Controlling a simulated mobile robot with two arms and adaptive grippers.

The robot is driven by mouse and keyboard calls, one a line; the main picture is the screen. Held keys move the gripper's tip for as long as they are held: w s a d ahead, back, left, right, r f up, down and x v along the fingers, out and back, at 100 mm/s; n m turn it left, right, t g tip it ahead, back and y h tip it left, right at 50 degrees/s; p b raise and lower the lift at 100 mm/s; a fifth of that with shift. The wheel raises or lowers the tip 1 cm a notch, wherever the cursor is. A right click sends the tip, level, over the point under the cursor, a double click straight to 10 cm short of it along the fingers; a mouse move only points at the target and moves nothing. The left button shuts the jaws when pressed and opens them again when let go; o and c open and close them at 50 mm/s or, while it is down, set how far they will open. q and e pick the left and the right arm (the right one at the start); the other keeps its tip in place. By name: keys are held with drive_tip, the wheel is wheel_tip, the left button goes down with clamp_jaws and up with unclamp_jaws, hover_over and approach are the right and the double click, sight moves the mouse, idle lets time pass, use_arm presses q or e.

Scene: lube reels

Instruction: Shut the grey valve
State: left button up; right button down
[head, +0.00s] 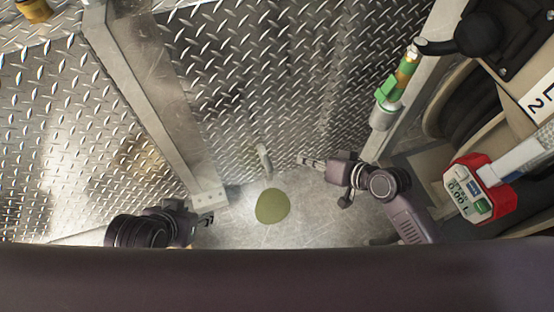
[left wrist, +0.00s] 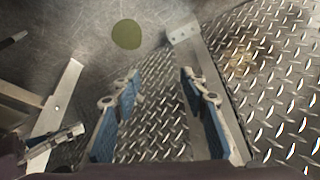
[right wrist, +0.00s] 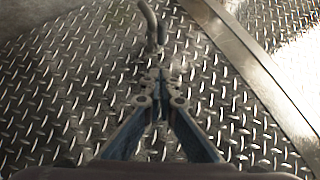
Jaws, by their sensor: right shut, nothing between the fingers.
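No part is clearly marked as the grey valve. A small bent grey metal handle (head: 264,160) stands up from the floor near the middle of the head view, and I cannot tell for sure whether it is the valve. A similar bent grey piece shows in the right wrist view (right wrist: 152,28), just beyond my fingertips. My right gripper (head: 303,161) is shut and empty, to the right of the handle and apart from it in the head view. Its closed fingers also show in the right wrist view (right wrist: 156,78). My left gripper (head: 209,219) is open and empty, low on the left.
An olive round patch (head: 272,206) lies on the floor below the handle. A metal beam (head: 145,105) runs on the left. A pipe fitting with a green part (head: 388,90), a red-cased meter (head: 470,190) and hose reels (head: 470,105) stand on the right. Diamond plate lies between.

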drive_tip(key=b+x, duration=0.1)
drive_tip(key=x, duration=0.3)
use_arm(q)
drive_tip(key=w+d+r+t+h+b, duration=0.1)
drive_tip(key=w+d+r+t, duration=0.2)
drive_tip(key=w+r+t, duration=0.3)
drive_tip(key=w+d+r+t+h+b, duration=0.1)
drive_tip(key=w+d+r+t+b, duration=0.15)
drive_tip(key=w+r, duration=0.5)
use_arm(e)
approach(269, 159)
drive_tip(key=x, duration=0.6)
use_arm(q)
wheel_tip(269, 159, up, 8)
drive_tip(key=w+d+t+h, duration=0.1)
drive_tip(key=w+t+h, duration=0.1)
drive_tip(key=t, duration=0.3)
drive_tip(key=shift+d+m+b, duration=0.2)
drive_tip(key=shift+m+b, duration=0.1)
drive_tip(key=shift+m, duration=0.1)
use_arm(e)
drive_tip(key=shift+d, duration=0.1)
use_arm(q)
drive_tip(key=shift+f, duration=0.1)
